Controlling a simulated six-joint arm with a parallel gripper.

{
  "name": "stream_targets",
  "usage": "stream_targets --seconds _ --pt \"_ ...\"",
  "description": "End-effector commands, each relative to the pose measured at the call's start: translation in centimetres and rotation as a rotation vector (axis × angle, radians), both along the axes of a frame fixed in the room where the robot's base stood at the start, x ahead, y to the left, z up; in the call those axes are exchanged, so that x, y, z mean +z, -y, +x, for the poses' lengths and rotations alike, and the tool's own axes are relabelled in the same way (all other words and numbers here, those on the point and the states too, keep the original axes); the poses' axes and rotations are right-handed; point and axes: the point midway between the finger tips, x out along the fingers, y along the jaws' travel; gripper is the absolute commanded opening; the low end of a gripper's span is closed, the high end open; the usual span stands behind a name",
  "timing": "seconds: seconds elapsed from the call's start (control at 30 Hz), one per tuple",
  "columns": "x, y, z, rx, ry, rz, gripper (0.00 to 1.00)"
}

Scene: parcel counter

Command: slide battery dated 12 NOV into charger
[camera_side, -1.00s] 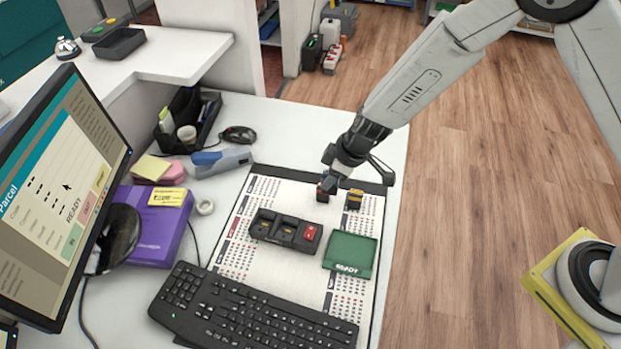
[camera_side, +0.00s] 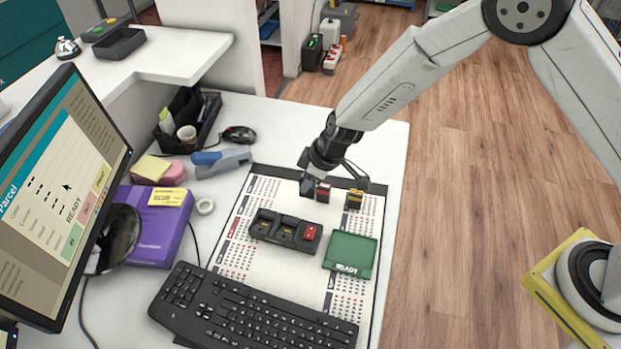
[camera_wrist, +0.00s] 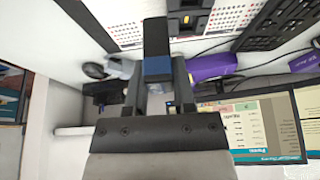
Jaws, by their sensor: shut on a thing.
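My gripper (camera_side: 308,184) is shut on a dark battery with a blue band, which shows between the fingers in the wrist view (camera_wrist: 157,68). It is above the mat, behind the charger and apart from it. The black charger (camera_side: 270,240) sits on the mat; its left and middle bays look empty, and a red piece (camera_side: 310,232) fills its right end. A red-topped battery (camera_side: 323,193) stands on the mat just right of the held one. A yellow-topped battery (camera_side: 354,199) stands farther right. The dates are too small to read.
A green READY tray (camera_side: 350,254) lies right of the charger. A black keyboard (camera_side: 250,308) is in front.

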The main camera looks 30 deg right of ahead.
Motion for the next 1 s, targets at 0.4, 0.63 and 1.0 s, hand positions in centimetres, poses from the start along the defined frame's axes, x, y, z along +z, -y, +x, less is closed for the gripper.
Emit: stream_targets --seconds 0.4,0.63,1.0 --pt "-1.9 -6.8 2.4 -0.015 -0.003 -0.005 0.00" --pt "-2.6 -9.3 3.2 -0.034 0.007 -0.012 0.00" --pt "-2.9 -10.3 3.4 -0.044 0.010 -0.015 0.00"
